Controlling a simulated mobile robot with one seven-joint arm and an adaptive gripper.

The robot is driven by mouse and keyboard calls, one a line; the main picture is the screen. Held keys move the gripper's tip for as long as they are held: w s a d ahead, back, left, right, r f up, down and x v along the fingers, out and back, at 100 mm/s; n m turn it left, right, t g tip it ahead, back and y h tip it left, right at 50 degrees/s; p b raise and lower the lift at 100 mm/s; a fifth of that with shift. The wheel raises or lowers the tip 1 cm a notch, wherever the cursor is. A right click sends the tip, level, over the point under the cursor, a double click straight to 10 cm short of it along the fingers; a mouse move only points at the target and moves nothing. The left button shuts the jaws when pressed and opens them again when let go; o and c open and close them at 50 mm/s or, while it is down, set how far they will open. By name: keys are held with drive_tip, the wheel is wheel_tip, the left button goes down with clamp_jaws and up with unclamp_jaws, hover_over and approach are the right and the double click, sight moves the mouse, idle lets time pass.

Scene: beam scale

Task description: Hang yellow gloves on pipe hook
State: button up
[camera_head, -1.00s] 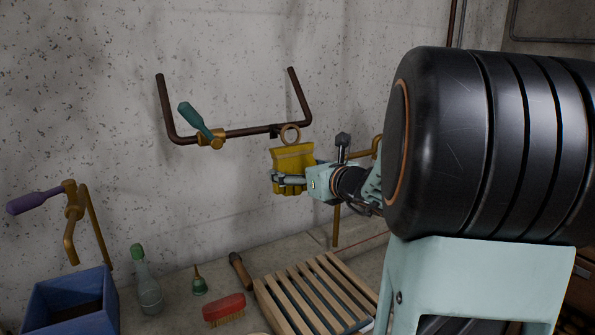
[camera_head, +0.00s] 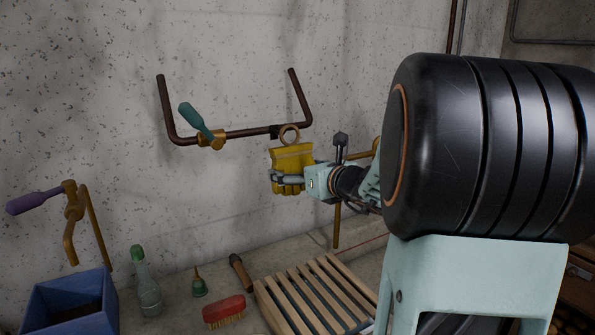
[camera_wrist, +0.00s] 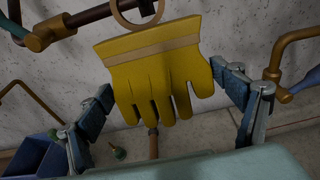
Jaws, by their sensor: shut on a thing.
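The yellow gloves (camera_head: 292,158) hang upright with the fingers down and a tan band and ring (camera_head: 289,134) on top. My gripper (camera_head: 288,179) is shut on them from the right, low on the glove. In the wrist view the gloves (camera_wrist: 160,70) lie between my two fingers (camera_wrist: 163,82). The dark brown pipe (camera_head: 250,132) is fixed to the wall, with a short dark hook (camera_head: 275,131) near its right end. The ring is right at this hook and overlaps it in view. I cannot tell whether the hook passes through the ring.
A teal-handled brass valve (camera_head: 211,140) sits on the pipe left of the gloves. Brass piping (camera_head: 337,222) stands just behind my wrist. Below are a blue box (camera_head: 40,296), a bottle (camera_head: 147,285), a red brush (camera_head: 224,309) and a wooden slatted rack (camera_head: 308,292).

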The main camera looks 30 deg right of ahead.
drive_tip(key=shift+r+b+x, duration=0.15)
drive_tip(key=shift+r+x, duration=0.05)
drive_tip(key=shift+x, duration=0.7)
drive_tip(key=shift+r+b+x, duration=0.1)
drive_tip(key=shift+r+x, duration=0.1)
drive_tip(key=shift+x, duration=0.75)
drive_tip(key=shift+r+b+x, duration=0.15)
drive_tip(key=shift+x, duration=0.75)
drive_tip(key=shift+w, duration=0.1)
drive_tip(key=shift+f+b, duration=0.25)
drive_tip(key=shift+b, duration=0.05)
drive_tip(key=shift+f+b, duration=0.35)
drive_tip(key=shift+b, duration=0.05)
drive_tip(key=shift+f+b, duration=0.3)
drive_tip(key=o, duration=1.1)
drive_tip(key=shift+o, duration=0.2)
